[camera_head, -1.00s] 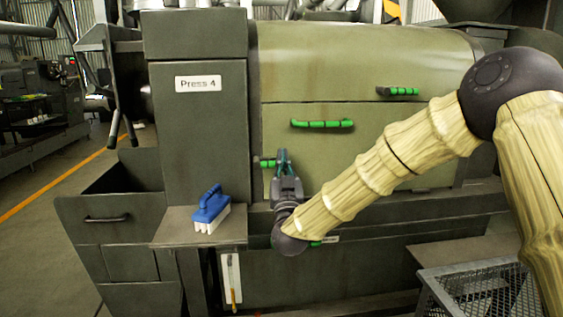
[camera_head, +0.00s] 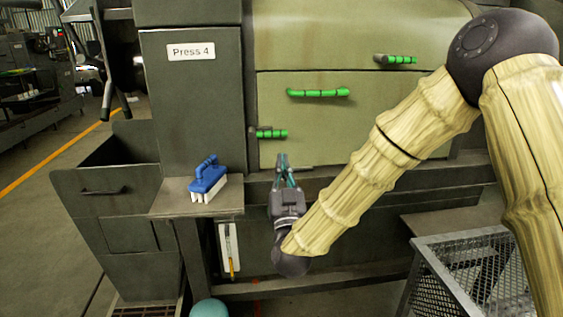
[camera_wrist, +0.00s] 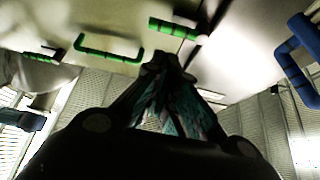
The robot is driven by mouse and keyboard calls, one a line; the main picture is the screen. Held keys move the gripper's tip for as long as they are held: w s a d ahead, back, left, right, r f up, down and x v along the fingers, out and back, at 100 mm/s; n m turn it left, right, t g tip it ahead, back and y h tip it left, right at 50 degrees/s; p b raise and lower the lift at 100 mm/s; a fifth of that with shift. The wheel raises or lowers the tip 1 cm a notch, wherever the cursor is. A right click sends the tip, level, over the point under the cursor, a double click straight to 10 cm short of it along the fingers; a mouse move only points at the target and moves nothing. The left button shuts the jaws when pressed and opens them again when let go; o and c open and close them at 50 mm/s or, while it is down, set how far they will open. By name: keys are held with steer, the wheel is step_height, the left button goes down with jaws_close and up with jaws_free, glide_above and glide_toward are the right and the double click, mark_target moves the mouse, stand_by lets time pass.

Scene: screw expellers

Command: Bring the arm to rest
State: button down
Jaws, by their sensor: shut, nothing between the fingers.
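My gripper (camera_head: 283,160) is shut and empty, its fingertips together and pointing up and away from me. It is in front of the lower edge of the green panel of Press 4, below the small green latch handle (camera_head: 271,134) and apart from it. In the wrist view, my gripper (camera_wrist: 165,60) shows its closed tips below the same green handle (camera_wrist: 174,28). My arm reaches in from the right, with its elbow high at the upper right.
A blue brush (camera_head: 208,178) stands on the ledge (camera_head: 170,205) left of my gripper. A long green handle (camera_head: 318,92) and another green handle (camera_head: 396,59) are on the press. A mesh crate (camera_head: 480,265) is at lower right. A teal round object (camera_head: 208,309) shows at the bottom edge.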

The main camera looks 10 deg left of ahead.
stand_by(0.3)
steer(key=x, duration=1)
steer(key=shift+s+f, duration=0.1)
steer(key=shift+f, duration=0.05)
